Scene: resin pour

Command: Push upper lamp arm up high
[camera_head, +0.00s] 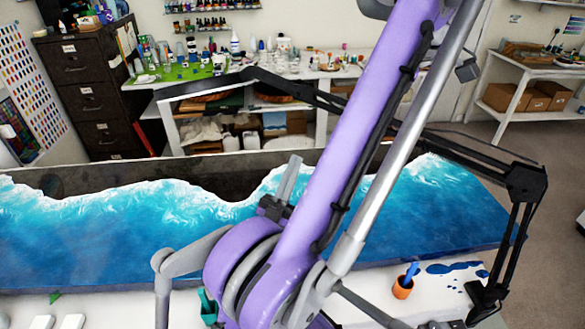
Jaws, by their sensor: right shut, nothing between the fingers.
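The black lamp stands at the right. Its lower arm (517,240) rises from a base (484,300) at the table's right end to an elbow joint (527,183). The upper lamp arm (462,154) runs from that elbow up and left, passing behind my purple arm, to a long dark bar-shaped head (205,86) at upper left. My right gripper (292,172) is shut and empty, its grey fingers pointing up. In the picture its tips lie below the upper lamp arm, with a gap between them. My purple arm hides the middle of the lamp arm. My left gripper is not in view.
A blue-and-white resin table (110,240) spans the middle. An orange cup (402,288) with a blue tool stands on the white front surface near blue spills. A dark filing cabinet (88,90) and a cluttered white bench stand behind. Open floor lies at the right.

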